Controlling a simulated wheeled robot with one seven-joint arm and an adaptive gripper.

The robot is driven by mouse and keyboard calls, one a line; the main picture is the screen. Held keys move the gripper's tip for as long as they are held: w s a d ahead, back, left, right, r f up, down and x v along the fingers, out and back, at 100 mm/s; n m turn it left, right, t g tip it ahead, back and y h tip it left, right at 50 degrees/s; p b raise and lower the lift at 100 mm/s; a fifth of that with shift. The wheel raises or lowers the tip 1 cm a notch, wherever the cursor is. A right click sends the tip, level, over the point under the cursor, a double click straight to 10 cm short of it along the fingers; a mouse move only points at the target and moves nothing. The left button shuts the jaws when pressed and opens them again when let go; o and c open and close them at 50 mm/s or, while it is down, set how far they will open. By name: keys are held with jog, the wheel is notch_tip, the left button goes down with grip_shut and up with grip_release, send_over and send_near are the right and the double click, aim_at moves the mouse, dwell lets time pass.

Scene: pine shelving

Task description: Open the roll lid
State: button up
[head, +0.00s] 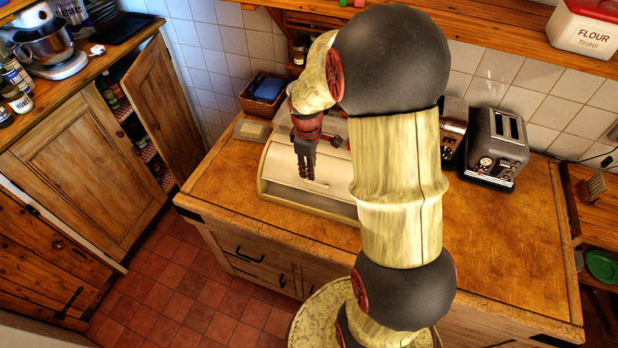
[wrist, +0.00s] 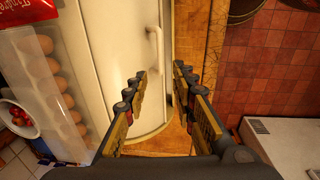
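A cream bread box with a roll lid (head: 279,178) stands on the wooden worktop, partly hidden behind my arm in the head view. In the wrist view the smooth lid (wrist: 112,55) fills the left of the middle and looks shut. Its pale bar handle (wrist: 156,50) runs along the lid near the box's front side. My gripper (head: 307,176) points down over the lid in the head view.
A toaster (head: 497,145) stands at the worktop's back right. A wicker basket (head: 262,95) stands behind the box. The worktop's right part (head: 500,240) is clear. A cupboard door (head: 160,100) stands open at left.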

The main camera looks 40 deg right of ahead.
aim_at(311, 183)
jog(key=f, duration=0.7)
jog(key=shift+w+d, duration=0.15)
jog(key=shift+d, duration=0.2)
jog(key=shift+c, duration=0.5)
grip_shut()
